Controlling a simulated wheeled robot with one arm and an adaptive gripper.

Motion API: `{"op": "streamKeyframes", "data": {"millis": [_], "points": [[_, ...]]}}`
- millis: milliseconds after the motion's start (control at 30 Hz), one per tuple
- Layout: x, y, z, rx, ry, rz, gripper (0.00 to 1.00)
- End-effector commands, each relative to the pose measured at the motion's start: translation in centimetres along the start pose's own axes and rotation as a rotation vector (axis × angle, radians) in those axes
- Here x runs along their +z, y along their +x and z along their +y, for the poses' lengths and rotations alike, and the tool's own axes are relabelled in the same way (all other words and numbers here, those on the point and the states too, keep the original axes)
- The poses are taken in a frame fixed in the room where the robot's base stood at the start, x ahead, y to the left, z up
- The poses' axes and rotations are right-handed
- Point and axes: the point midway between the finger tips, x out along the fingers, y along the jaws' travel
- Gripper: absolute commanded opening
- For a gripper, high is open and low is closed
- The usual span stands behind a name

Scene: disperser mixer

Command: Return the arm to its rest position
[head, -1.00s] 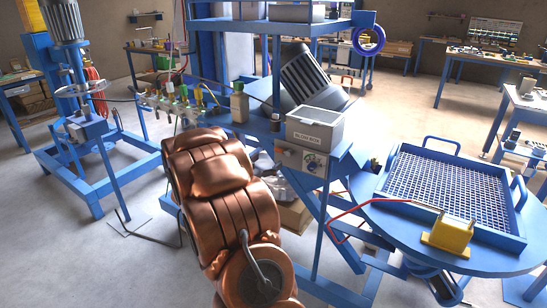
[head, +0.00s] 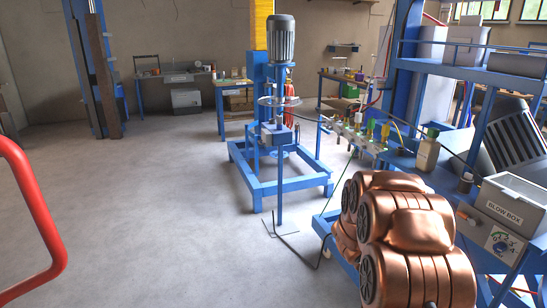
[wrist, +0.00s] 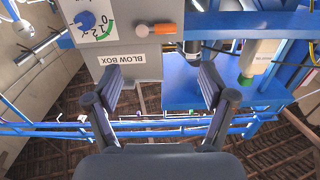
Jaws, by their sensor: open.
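My copper-coloured arm (head: 405,240) is bunched up at the lower right of the head view, in front of the blue workbench. My gripper is hidden there. In the wrist view my gripper (wrist: 155,92) has its two dark fingers wide apart with nothing held between them. Beyond the fingers is the grey box labelled BLOW BOX (wrist: 150,68), with its dial (wrist: 86,20) at the upper left. The same blow box (head: 508,205) stands right of my arm in the head view.
The disperser mixer (head: 281,45) on its blue frame stands behind and left of my arm. Small bottles and valves (head: 365,130) line the bench edge. A red curved tube (head: 40,215) is close at the left edge. Open grey floor (head: 140,210) lies left of the mixer.

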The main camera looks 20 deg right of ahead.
Motion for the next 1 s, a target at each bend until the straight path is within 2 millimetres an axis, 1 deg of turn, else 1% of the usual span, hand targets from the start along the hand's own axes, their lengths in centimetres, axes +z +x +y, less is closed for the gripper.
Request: {"op": "streamKeyframes", "data": {"millis": [67,167,267,367,400,467,500,567,667,700,767,800,833,1000], "points": [[0.0,-0.1,-0.1,-0.004,0.002,-0.003,0.82],[-0.1,-0.5,-1.0,-0.035,0.015,-0.026,0.82],[-0.1,-1.5,-2.9,-0.104,0.039,-0.08,0.82],[0.1,-3.4,-5.6,-0.203,0.062,-0.156,0.82],[0.1,-4.3,-6.7,-0.246,0.071,-0.191,0.82],[0.1,-5.7,-8.2,-0.307,0.082,-0.238,0.82],[0.1,-6.8,-9.1,-0.348,0.085,-0.271,0.82],[0.2,-8.5,-10.5,-0.41,0.086,-0.321,0.82],[0.0,-11.5,-12.4,-0.511,0.085,-0.397,0.82],[0.1,-12.8,-13.0,-0.55,0.082,-0.43,0.82],[0.0,-14.8,-13.8,-0.608,0.072,-0.476,0.82],[0.0,-16.2,-14.3,-0.647,0.064,-0.508,0.82],[-0.1,-17.2,-14.6,-0.675,0.058,-0.528,0.82],[-0.2,-23.3,-15.4,-0.828,0.004,-0.656,0.82]]}}
